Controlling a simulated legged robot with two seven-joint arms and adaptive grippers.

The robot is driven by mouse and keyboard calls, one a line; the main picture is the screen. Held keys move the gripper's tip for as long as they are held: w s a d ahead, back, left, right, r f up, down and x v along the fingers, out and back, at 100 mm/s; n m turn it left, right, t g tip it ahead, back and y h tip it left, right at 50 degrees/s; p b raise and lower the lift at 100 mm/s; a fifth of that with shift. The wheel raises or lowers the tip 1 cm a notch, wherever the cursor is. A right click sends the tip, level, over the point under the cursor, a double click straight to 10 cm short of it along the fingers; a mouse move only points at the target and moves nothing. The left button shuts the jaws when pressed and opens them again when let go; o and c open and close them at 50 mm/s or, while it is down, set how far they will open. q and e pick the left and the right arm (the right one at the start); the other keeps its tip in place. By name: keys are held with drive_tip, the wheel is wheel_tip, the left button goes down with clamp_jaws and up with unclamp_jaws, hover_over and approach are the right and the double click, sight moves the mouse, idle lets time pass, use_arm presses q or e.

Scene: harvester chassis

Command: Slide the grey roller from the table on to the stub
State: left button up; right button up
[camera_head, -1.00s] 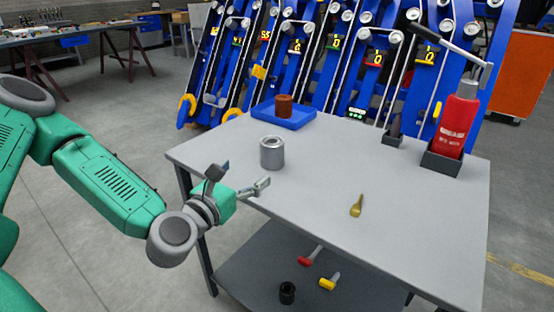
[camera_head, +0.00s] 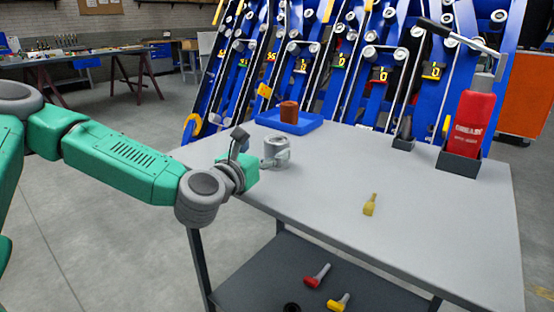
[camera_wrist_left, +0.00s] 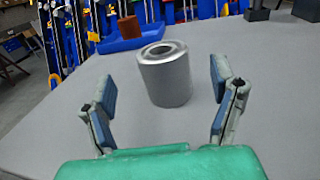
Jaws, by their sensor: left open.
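The grey roller (camera_head: 275,149) stands upright on the grey table (camera_head: 330,190), near its left side. In the left wrist view the roller (camera_wrist_left: 166,78) shows its round top opening. My left gripper (camera_head: 262,147) is open at the roller's near left side, and a finger covers part of it in the head view. In the left wrist view my gripper's fingers (camera_wrist_left: 160,100) are spread wide, with the roller between and just beyond them, not gripped. Several stubs with grey rollers (camera_head: 371,51) show on the blue chassis behind; I cannot tell which stub is meant. My right gripper is not in view.
A blue tray (camera_head: 288,122) with a brown cylinder (camera_head: 289,111) stands behind the roller. A yellow-brown tool (camera_head: 370,205) lies mid-table. Red (camera_head: 317,276) and yellow (camera_head: 340,301) tools lie on the lower shelf.

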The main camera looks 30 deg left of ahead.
sight(274, 142)
use_arm(q)
drive_tip(key=w+b, duration=0.1)
drive_tip(key=w, duration=0.4)
drive_tip(key=shift+w+a+b, duration=0.15)
drive_tip(key=shift+w+b, duration=0.2)
drive_tip(key=shift+w, duration=0.05)
drive_tip(key=shift+r, duration=0.15)
drive_tip(key=c, duration=1.8)
